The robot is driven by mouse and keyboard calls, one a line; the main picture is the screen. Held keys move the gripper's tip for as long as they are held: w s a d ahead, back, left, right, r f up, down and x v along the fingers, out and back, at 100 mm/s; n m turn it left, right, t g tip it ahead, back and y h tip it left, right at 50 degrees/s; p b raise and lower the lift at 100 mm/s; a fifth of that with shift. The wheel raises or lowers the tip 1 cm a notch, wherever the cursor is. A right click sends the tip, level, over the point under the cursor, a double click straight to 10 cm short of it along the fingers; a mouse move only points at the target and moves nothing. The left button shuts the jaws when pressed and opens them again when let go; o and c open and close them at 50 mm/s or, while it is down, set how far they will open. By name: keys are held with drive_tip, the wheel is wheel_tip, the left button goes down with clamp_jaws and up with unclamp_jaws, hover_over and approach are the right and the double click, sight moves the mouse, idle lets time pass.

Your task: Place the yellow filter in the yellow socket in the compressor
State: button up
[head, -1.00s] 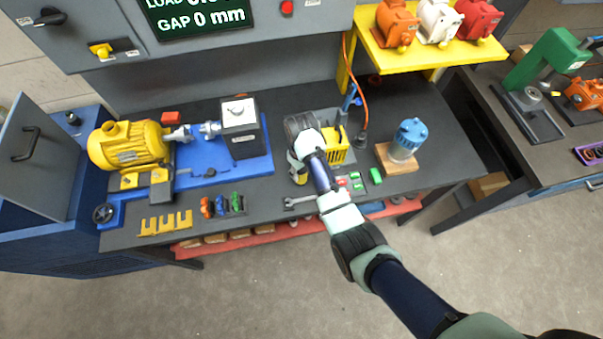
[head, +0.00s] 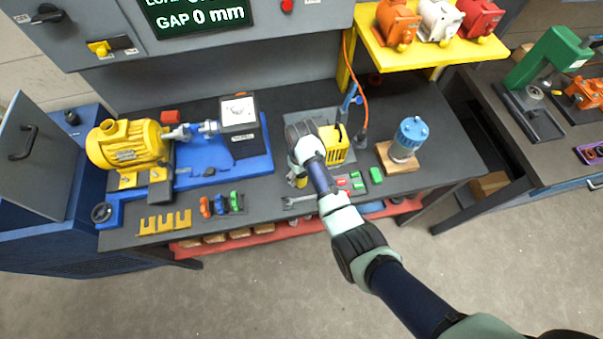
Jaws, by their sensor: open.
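A yellow slotted block (head: 337,153), perhaps part of the compressor, stands on a grey plate (head: 322,114) at the middle of the bench, just right of my wrist. My gripper (head: 295,181) is low over the bench, left of this block, mostly hidden behind my own wrist. A small yellow piece (head: 301,183) shows right at the gripper; it may be the yellow filter, but it is too small and covered to be sure. Contact between the two cannot be told. The yellow socket cannot be made out; my arm covers that area.
A yellow motor (head: 127,146) sits on a blue base at left. A blue-topped cylinder (head: 408,138) stands on a wooden block at right. A wrench (head: 299,201), green and red pieces (head: 350,182) and a yellow rack (head: 165,222) lie along the front edge. An orange cable hangs behind.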

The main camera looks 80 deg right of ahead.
wheel_tip(320, 180, up, 12)
drive_tip(key=p, duration=0.1)
drive_tip(key=shift+r+p, duration=0.15)
drive_tip(key=shift+p, duration=0.2)
drive_tip(key=w+a+r+n+t+h, duration=0.1)
drive_tip(key=w+a+r+n+t, duration=0.15)
drive_tip(key=w+a, duration=0.6)
drive_tip(key=w+a+r+n+t+h, duration=0.1)
drive_tip(key=w+a+r+t+h, duration=0.2)
drive_tip(key=w+a, duration=0.55)
drive_tip(key=a+r+n+t+y, duration=0.1)
drive_tip(key=a+r+t, duration=0.1)
drive_tip(key=a+r, duration=0.2)
drive_tip(key=a+r+n+t+y, duration=0.1)
drive_tip(key=a+r, duration=0.4)
drive_tip(key=a, duration=0.6)
drive_tip(key=shift+a+n+t, duration=0.25)
drive_tip(key=shift+n+t, duration=0.1)
drive_tip(key=shift+t, duration=0.3)
drive_tip(key=shift+o, duration=0.2)
drive_tip(key=s+a+r+n+t+y, duration=0.1)
drive_tip(key=s+a+r+t+y, duration=0.1)
drive_tip(key=a+r, duration=0.4)
drive_tip(key=a+t, duration=0.1)
drive_tip(key=a, duration=0.1)
drive_tip(key=shift+s+a, duration=0.2)
drive_tip(key=shift+a, duration=0.1)
drive_tip(key=shift+r, duration=0.1)
drive_tip(key=shift+d, duration=0.1)
